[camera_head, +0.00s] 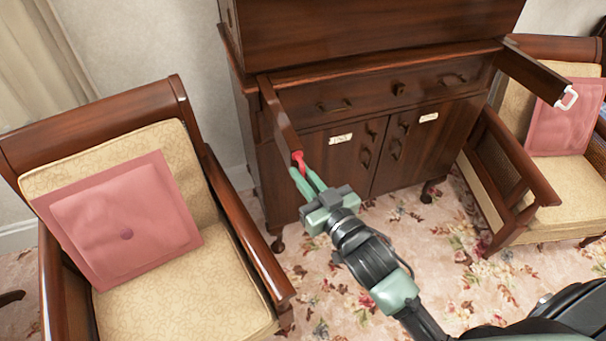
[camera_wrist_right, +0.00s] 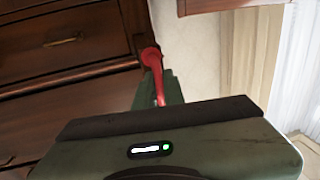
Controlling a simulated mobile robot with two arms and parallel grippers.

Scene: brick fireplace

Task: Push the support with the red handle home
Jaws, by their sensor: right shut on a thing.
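The support (camera_head: 280,116) is a dark wooden bar that sticks out from the left front of the wooden cabinet (camera_head: 330,84). A red handle (camera_head: 298,157) is at its front end. My right gripper (camera_head: 301,172) is at that end, its fingers shut on the red handle. In the right wrist view the red handle (camera_wrist_right: 152,62) rises from between the fingers, which are mostly hidden behind the gripper body. My left gripper is not in view.
A second support (camera_head: 537,72) with a white handle (camera_head: 567,97) sticks out at the cabinet's right. Armchairs with pink cushions stand left (camera_head: 125,215) and right (camera_head: 563,120). Drawer and doors are closed. Flowered carpet (camera_head: 440,250) lies open in front.

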